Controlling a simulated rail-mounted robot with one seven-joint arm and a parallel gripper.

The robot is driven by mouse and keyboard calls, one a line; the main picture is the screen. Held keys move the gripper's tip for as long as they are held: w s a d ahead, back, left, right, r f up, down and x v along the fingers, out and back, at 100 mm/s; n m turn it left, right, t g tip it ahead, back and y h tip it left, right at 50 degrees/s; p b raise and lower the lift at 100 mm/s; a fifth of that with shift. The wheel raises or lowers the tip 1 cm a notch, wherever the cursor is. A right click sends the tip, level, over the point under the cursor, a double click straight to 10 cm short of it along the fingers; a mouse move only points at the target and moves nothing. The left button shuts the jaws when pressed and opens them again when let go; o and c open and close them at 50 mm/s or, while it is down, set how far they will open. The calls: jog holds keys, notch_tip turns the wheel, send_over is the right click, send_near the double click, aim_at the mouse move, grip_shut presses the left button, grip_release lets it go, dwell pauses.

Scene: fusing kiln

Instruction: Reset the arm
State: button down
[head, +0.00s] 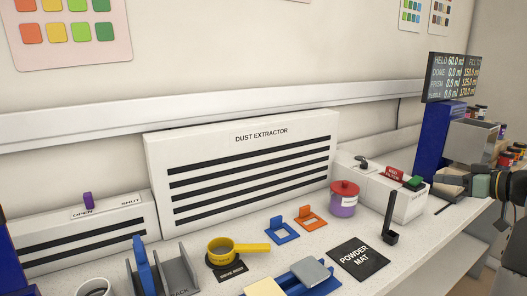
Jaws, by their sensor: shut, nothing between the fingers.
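My gripper (450,186) is at the right edge of the head view, at the end of my dark arm, which comes in from the right. It points left, over the right end of the bench. Its fingers are small in the picture and are shut with nothing between them. They are close in the picture to a white box (406,208) with a green button (414,183) and a red label; I cannot tell whether they touch it. Most of my arm is out of view.
A dust extractor (253,136) stands along the wall. The bench holds a red-lidded purple jar (344,198), a powder mat (358,259), a black upright scoop-like thing (390,222), a yellow sieve (222,251) and a rack (178,275). A display (452,78) stands behind my gripper.

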jog(key=s+a+f+m+g+p, duration=0.1)
jog(key=s+a+f+g, duration=0.15)
jog(key=a, duration=0.55)
jog(key=s+a+f+m+g+p, duration=0.1)
jog(key=a+g+p, duration=0.15)
jog(key=a, duration=0.55)
jog(key=s+a+f+m+g, duration=0.1)
jog(key=a+f+g, duration=0.15)
jog(key=a, duration=0.55)
jog(key=s+a+f+g+h+p, duration=0.2)
jog(key=s+a+f+h, duration=0.1)
jog(key=s, duration=0.8)
jog(key=s+a+f+m+g+h+p, duration=0.1)
jog(key=s+a+f+g+h+p, duration=0.2)
jog(key=s, duration=0.9)
jog(key=a+f+h, duration=0.1)
jog(key=a+f, duration=0.2)
jog(key=a, duration=0.2)
jog(key=shift+a, duration=0.3)
